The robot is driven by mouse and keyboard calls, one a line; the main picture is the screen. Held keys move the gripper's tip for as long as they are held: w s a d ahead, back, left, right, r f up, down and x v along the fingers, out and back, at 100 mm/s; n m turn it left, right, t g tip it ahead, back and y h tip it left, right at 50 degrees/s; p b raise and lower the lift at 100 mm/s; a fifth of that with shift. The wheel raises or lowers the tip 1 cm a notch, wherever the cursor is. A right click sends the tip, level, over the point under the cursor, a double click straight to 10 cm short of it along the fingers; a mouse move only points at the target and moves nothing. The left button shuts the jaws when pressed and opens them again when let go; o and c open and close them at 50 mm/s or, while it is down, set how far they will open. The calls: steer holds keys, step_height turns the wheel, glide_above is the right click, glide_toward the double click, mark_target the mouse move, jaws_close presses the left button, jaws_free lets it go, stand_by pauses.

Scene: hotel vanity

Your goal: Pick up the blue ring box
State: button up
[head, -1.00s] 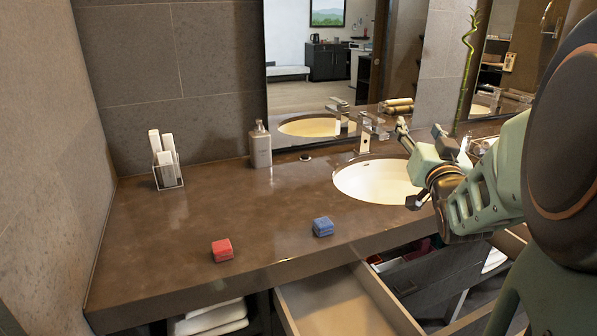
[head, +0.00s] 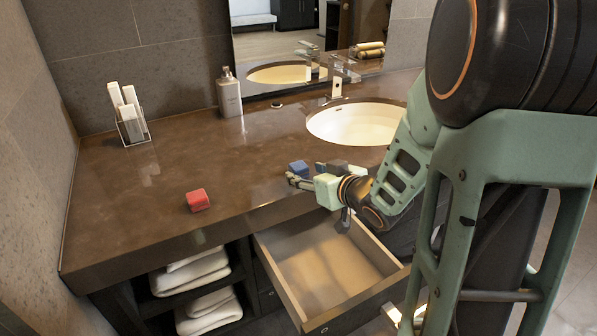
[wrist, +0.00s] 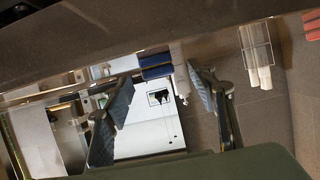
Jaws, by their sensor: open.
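The blue ring box (head: 298,167) sits on the brown counter (head: 150,195) near its front edge, left of the sink. In the head view my gripper (head: 307,175) is at the counter's front edge, right beside the box and partly covering it. In the wrist view the blue box (wrist: 156,65) shows ahead, in line with the gap between the two spread fingers of my gripper (wrist: 160,97). My gripper is open and holds nothing. I cannot tell whether a finger touches the box.
A red box (head: 198,200) lies to the left on the counter. An open, empty-looking drawer (head: 325,265) juts out below my gripper. The sink (head: 355,122), soap bottle (head: 229,95) and wire holder (head: 131,128) stand farther back. The counter's left part is mostly clear.

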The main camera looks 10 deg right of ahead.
mark_target(300, 167)
steer(key=x, duration=0.4)
steer(key=shift+w+b, duration=0.35)
steer(key=shift+w, duration=0.15)
steer(key=shift+r, duration=0.1)
steer(key=c, duration=1.1)
steer(key=shift+c, duration=0.2)
steer(key=shift+r, duration=0.15)
